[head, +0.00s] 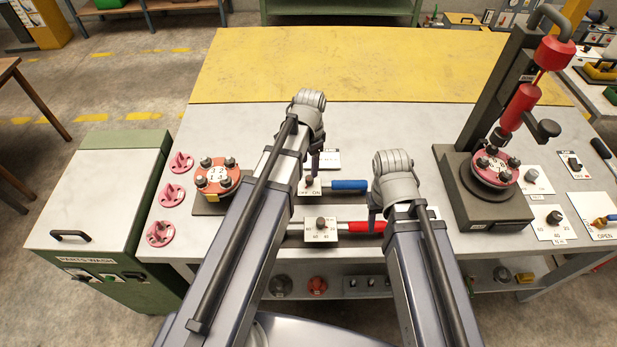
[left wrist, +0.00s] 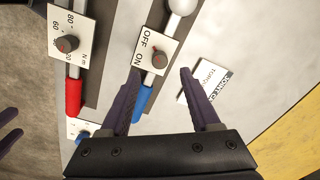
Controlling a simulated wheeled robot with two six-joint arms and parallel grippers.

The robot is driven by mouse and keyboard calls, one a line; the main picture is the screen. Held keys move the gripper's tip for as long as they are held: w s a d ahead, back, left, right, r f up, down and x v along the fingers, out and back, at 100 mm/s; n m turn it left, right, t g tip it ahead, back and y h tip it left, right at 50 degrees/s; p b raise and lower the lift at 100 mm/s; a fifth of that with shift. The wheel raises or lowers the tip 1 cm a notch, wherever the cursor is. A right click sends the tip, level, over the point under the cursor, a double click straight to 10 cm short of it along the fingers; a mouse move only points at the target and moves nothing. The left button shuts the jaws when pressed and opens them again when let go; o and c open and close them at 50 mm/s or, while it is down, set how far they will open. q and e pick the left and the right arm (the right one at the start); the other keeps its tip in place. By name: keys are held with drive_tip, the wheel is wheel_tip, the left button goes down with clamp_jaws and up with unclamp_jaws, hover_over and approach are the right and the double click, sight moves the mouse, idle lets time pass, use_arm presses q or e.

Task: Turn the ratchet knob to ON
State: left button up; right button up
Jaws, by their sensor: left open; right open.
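In the head view the plate (head: 302,188) is partly behind my left gripper (head: 314,170). The left gripper is open and pointing down, its purple fingertips (left wrist: 160,70) on either side of the knob's line. Contact cannot be told. My right gripper's fingers show at the left wrist view's edge (left wrist: 9,130), open and empty; my arm hides them in the head view.
A red-handled torque wrench (head: 360,227) with a numbered dial plate lies in front. A flanged spool (head: 216,177) stands left, with pink flanges (head: 171,192) beside it. A press stand (head: 484,210) is at right. The yellow mat (head: 380,65) behind is clear.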

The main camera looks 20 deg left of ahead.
sight(309, 178)
use_arm(q)
wheel_tip(309, 178, down, 6)
drive_tip(key=b, duration=0.5)
drive_tip(key=shift+f, duration=0.1)
use_arm(e)
wheel_tip(309, 178, down, 6)
drive_tip(key=shift+f, duration=0.1)
use_arm(q)
clamp_jaws()
